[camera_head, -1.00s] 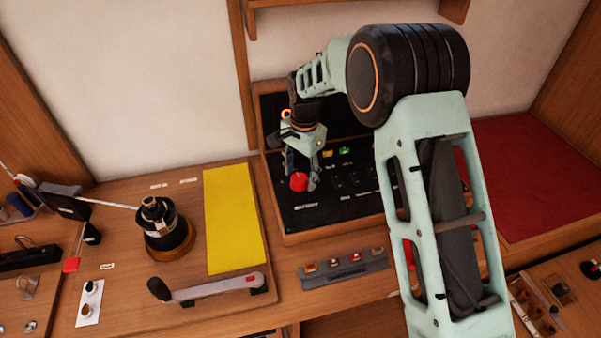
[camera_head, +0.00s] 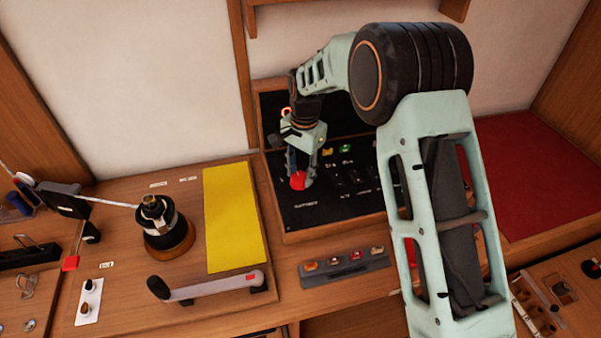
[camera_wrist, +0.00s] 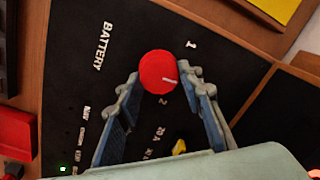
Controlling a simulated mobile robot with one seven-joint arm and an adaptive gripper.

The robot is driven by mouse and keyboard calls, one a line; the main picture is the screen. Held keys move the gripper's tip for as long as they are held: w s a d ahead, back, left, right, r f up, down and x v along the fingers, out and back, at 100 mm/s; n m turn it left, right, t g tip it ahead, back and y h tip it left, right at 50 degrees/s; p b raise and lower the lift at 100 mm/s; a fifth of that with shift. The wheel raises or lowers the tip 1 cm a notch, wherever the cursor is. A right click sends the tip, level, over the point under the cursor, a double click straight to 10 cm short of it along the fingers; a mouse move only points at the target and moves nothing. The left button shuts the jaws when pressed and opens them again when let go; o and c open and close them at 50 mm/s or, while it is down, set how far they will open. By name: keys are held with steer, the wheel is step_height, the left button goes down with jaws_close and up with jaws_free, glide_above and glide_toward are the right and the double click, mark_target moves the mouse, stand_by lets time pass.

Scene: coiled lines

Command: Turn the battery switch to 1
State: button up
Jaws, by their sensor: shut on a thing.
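The battery switch is a round red knob (camera_head: 298,180) on the black panel (camera_head: 330,209). In the wrist view the red knob (camera_wrist: 157,68) sits between my two fingertips, beside the word BATTERY. A short white mark on the knob points right and slightly down in the wrist view, between the printed 1 (camera_wrist: 190,44) and 2 (camera_wrist: 163,101). My gripper (camera_wrist: 163,80) is shut on the knob, one finger on each side. In the head view my gripper (camera_head: 301,172) reaches down over the knob and partly hides it.
A small rack (camera_head: 345,273) is in front. A winch (camera_head: 166,230), handle (camera_head: 210,287) and yellow sheet (camera_head: 234,220) are left. My arm hides the panel's right side.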

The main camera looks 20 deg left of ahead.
mark_target(302, 174)
steer(key=n+b, duration=0.1)
steer(key=n, duration=0.4)
steer(key=shift+a+n+b, duration=0.1)
steer(key=shift+n+b, duration=0.25)
steer(key=shift+n, duration=0.05)
steer(key=n, duration=0.5)
steer(key=shift+w+a+g, duration=0.1)
steer(key=shift+g, duration=0.2)
steer(key=o, duration=1.2)
steer(key=shift+c, duration=0.2)
steer(key=shift+r, duration=0.1)
step_height(302, 174, up, 12)
steer(key=shift+w+d, duration=0.15)
steer(key=shift+d, duration=0.15)
